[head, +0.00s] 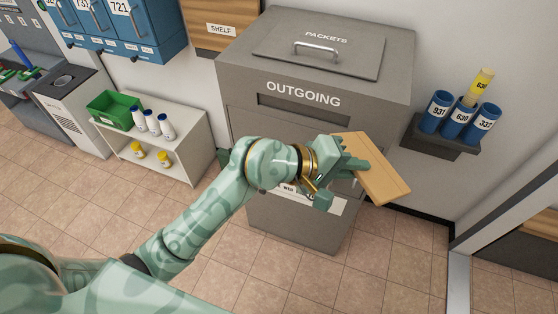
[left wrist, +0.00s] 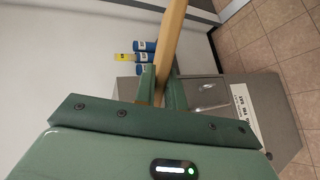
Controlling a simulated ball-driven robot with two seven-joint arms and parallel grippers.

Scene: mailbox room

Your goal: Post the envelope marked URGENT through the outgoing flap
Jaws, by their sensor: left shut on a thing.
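My left gripper (head: 357,168) is shut on a tan envelope (head: 384,178) in front of the grey outgoing box (head: 400,85). The envelope sticks out to the right of the fingers, tilted, and I see no URGENT mark on it. In the left wrist view the envelope (left wrist: 172,35) stands edge-on between the two green fingers (left wrist: 162,85). The dark flap slot (head: 300,108) lies under the OUTGOING lettering, above and left of the gripper, apart from the envelope. My arm hides part of the box's lower front. My right gripper is not in view.
A PACKETS lid with a handle (head: 316,50) tops the box. A wall rack (head: 440,140) with blue tubes stands at right. A white shelf (head: 190,150) with bottles and a green bin (head: 109,110) is at left. Tiled floor in front is clear.

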